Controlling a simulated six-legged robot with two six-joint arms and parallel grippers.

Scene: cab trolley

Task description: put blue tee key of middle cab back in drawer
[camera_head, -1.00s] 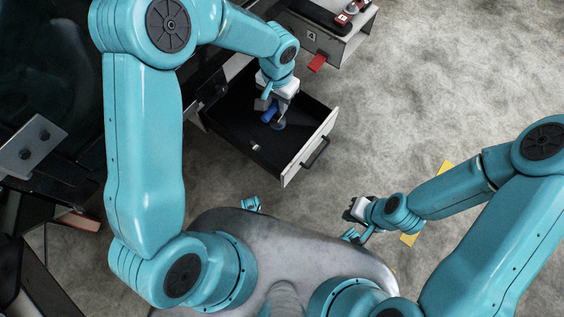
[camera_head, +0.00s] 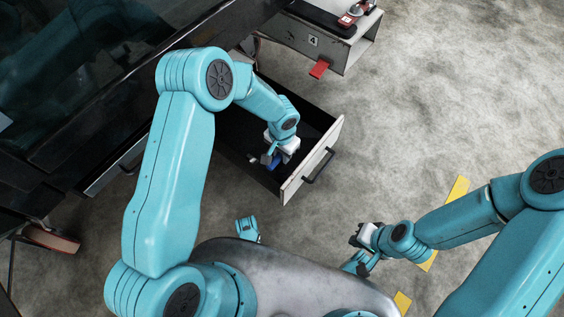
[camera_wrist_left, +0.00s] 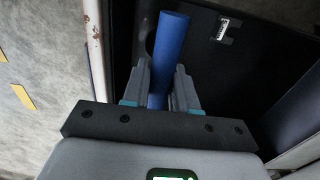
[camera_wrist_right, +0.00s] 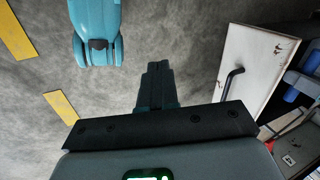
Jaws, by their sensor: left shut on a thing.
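The blue tee key (camera_head: 276,162) is in my left gripper (camera_head: 273,160), inside the outline of the open drawer (camera_head: 311,162), near its front end. In the left wrist view the key's blue bar (camera_wrist_left: 170,45) stands between the two fingers of my left gripper (camera_wrist_left: 162,80), over the dark drawer floor (camera_wrist_left: 240,75). Whether the key touches the floor cannot be told. My right gripper (camera_head: 358,236) is out over the grey floor, away from the drawer. In the right wrist view its fingers (camera_wrist_right: 157,75) are together and empty.
A grey cabinet labelled 4 (camera_head: 318,42) with a red tab (camera_head: 320,68) stands behind the drawer. The drawer's black handle (camera_head: 318,165) sticks out to the right. A small white-marked item (camera_wrist_left: 228,28) lies in the drawer. Open floor is to the right.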

